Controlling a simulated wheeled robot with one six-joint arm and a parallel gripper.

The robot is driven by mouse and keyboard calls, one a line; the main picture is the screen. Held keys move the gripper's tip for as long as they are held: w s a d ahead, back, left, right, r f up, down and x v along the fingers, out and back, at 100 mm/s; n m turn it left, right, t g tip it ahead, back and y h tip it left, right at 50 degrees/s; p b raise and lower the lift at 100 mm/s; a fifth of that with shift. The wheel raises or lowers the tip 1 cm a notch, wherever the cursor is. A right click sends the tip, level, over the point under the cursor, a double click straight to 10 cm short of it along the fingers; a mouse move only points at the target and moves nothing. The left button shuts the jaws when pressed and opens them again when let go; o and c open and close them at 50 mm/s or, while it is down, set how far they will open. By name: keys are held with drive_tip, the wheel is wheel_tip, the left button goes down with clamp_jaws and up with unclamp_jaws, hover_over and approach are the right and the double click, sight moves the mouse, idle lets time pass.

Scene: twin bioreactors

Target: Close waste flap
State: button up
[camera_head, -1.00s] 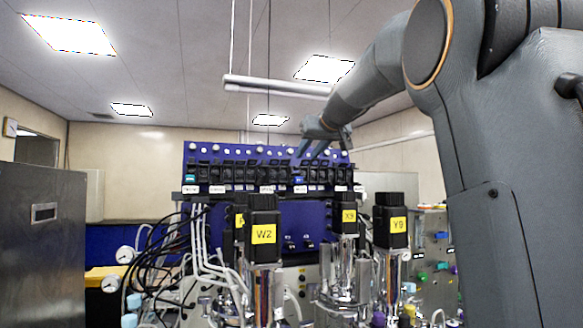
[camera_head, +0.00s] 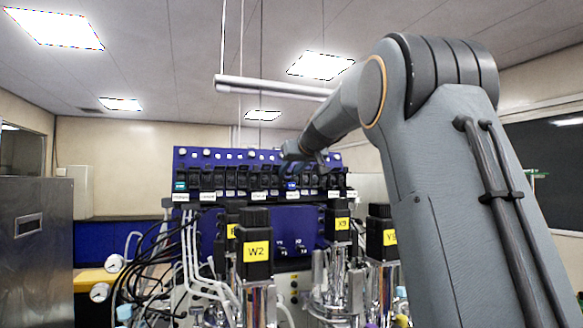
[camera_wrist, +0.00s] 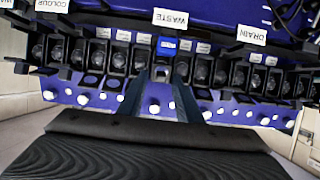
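The WASTE label (camera_wrist: 170,18) is at the top centre of the wrist view. Below it is a small blue piece (camera_wrist: 167,45) in the row of black flap units, taken to be the waste station; it also shows in the head view (camera_head: 291,184). I cannot tell how far its flap stands open. My gripper (camera_wrist: 160,80) is open, with two dark fingers apart and pointing at this station from the knob side. Nothing shows between the fingers, and contact cannot be made out. In the head view my gripper (camera_head: 308,160) is at the panel's upper edge.
Neighbouring black flap units (camera_wrist: 117,60) stand close on both sides on the blue panel (camera_head: 262,220). The DRAIN label (camera_wrist: 251,35) is to the right. A hanging bar (camera_head: 270,88) is above.

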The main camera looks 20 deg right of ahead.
drive_tip(key=c, duration=0.7)
drive_tip(key=b, duration=0.5)
drive_tip(key=shift+f+t+b, duration=0.3)
drive_tip(key=shift+f+t, duration=0.1)
drive_tip(key=t+b, duration=0.1)
drive_tip(key=b, duration=0.9)
drive_tip(key=shift+f+t, duration=0.3)
drive_tip(key=shift+f, duration=0.05)
drive_tip(key=t+b, duration=0.1)
drive_tip(key=b, duration=0.5)
drive_tip(key=t+b, duration=0.1)
drive_tip(key=b, duration=0.6)
drive_tip(key=shift+w+f+t, duration=0.1)
drive_tip(key=shift+f+t, duration=0.2)
drive_tip(key=shift+f, duration=0.05)
drive_tip(key=b, duration=0.3)
drive_tip(key=shift+t+b, duration=0.4)
drive_tip(key=shift+r, duration=0.1)
drive_tip(key=o, duration=0.7)
